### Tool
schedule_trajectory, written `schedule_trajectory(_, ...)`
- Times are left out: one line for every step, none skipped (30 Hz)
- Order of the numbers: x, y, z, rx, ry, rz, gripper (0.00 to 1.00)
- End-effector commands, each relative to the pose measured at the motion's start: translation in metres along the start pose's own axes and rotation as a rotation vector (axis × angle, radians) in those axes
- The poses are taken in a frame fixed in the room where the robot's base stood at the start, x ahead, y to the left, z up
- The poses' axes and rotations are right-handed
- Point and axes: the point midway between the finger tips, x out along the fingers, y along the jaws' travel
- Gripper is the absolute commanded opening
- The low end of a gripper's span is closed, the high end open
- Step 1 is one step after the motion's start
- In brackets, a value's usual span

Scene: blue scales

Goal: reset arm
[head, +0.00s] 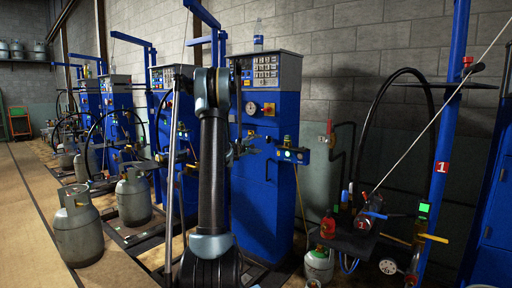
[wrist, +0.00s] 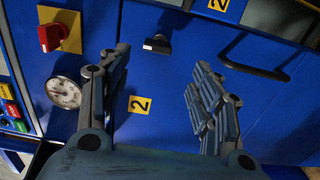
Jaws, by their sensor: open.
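My arm (head: 214,150) rises in the middle of the head view, in front of a blue scale cabinet (head: 262,190). My gripper (wrist: 158,68) shows in the wrist view, its two dark jointed fingers spread apart with nothing between them.
A round gauge (wrist: 63,92) and a red knob (wrist: 55,37) are left in the wrist view. Grey gas cylinders (head: 78,232) stand on the floor at left. A blue post (head: 447,130) and a hose (head: 370,110) stand at right. Open floor (head: 25,220) lies far left.

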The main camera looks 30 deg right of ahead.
Motion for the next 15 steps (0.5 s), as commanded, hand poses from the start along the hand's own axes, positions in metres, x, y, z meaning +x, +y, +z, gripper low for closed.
schedule_trajectory(0.0,0.0,0.0,0.0,0.0,0.0,0.58)
schedule_trajectory(0.0,0.0,0.0,0.0,0.0,0.0,0.58)
schedule_trajectory(0.0,0.0,0.0,0.0,0.0,0.0,0.58)
schedule_trajectory(0.0,0.0,0.0,0.0,0.0,0.0,0.58)
schedule_trajectory(0.0,0.0,0.0,0.0,0.0,0.0,0.58)
schedule_trajectory(0.0,0.0,0.0,0.0,0.0,0.0,0.58)
schedule_trajectory(0.0,0.0,0.0,0.0,0.0,0.0,0.58)
schedule_trajectory(0.0,0.0,0.0,0.0,0.0,0.0,0.58)
schedule_trajectory(0.0,0.0,0.0,0.0,0.0,0.0,0.58)
schedule_trajectory(0.0,0.0,0.0,0.001,0.0,-0.001,0.58)
schedule_trajectory(-0.001,0.001,0.0,0.002,0.0,-0.002,0.58)
schedule_trajectory(-0.003,0.002,0.001,0.006,-0.001,-0.006,0.58)
schedule_trajectory(-0.006,0.003,0.002,0.012,-0.002,-0.011,0.58)
schedule_trajectory(-0.01,0.004,0.003,0.019,-0.003,-0.017,0.58)
schedule_trajectory(-0.016,0.006,0.005,0.03,-0.006,-0.028,0.58)
